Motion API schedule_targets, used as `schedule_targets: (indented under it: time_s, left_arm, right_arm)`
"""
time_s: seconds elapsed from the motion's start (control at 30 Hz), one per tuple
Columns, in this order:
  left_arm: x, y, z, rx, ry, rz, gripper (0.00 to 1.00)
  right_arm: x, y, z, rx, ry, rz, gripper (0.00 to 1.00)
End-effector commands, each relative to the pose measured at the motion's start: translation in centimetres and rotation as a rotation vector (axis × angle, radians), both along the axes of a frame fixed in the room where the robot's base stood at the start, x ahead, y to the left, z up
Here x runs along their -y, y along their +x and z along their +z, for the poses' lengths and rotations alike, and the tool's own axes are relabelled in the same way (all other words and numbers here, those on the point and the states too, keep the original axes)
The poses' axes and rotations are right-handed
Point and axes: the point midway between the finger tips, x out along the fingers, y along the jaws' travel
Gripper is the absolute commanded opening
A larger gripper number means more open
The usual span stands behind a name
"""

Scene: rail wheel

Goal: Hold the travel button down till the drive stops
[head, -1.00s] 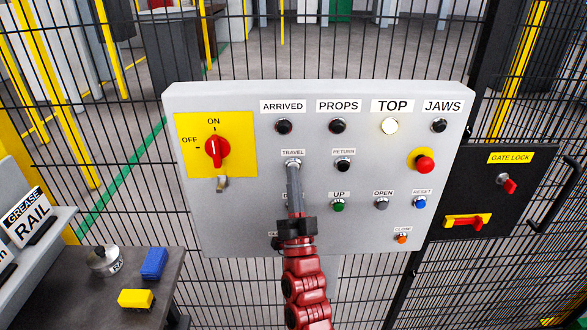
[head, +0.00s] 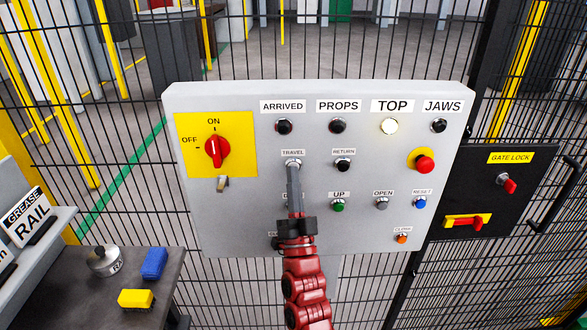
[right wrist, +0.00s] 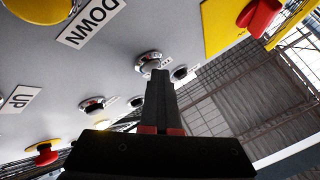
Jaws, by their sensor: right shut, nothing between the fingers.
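The grey control panel (head: 375,235) stands upright ahead of me. The travel button (head: 293,162) is under its TRAVEL label, and only its rim shows past my right gripper. My right gripper (head: 293,170) is shut and empty, with its fingertips at the button. In the right wrist view the closed fingertips (right wrist: 160,75) meet a metal-rimmed button (right wrist: 148,59); how far it is pressed I cannot tell. The TOP lamp (head: 390,126) is lit white. The ARRIVED lamp (head: 284,127), PROPS lamp (head: 338,126) and JAWS lamp (head: 438,126) are dark. My left gripper is not in view.
A red rotary switch (head: 217,151) points to ON. A red mushroom button (head: 425,165) and the return button (head: 343,164) sit to the right. My arm covers the panel's lower middle. A black gate lock box (head: 480,190) is at right, a bench (head: 100,310) at lower left.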

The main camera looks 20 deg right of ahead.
Motion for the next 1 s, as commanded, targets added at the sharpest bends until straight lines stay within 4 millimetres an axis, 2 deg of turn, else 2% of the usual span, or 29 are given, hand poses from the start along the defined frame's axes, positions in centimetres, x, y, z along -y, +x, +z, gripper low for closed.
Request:
schedule_targets:
  time_s: [0.33, 0.67, 1.0]
  left_arm:
    - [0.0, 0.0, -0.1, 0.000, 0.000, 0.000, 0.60]
    - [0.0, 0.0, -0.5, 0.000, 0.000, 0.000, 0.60]
    - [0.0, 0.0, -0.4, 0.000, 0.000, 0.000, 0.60]
  right_arm:
    - [-0.1, -0.1, -0.1, -0.001, 0.000, 0.000, 0.00]
    - [-0.4, -1.6, -0.1, -0.001, 0.001, 0.001, 0.00]
    - [-0.5, -1.8, -0.1, 0.000, 0.000, 0.000, 0.00]
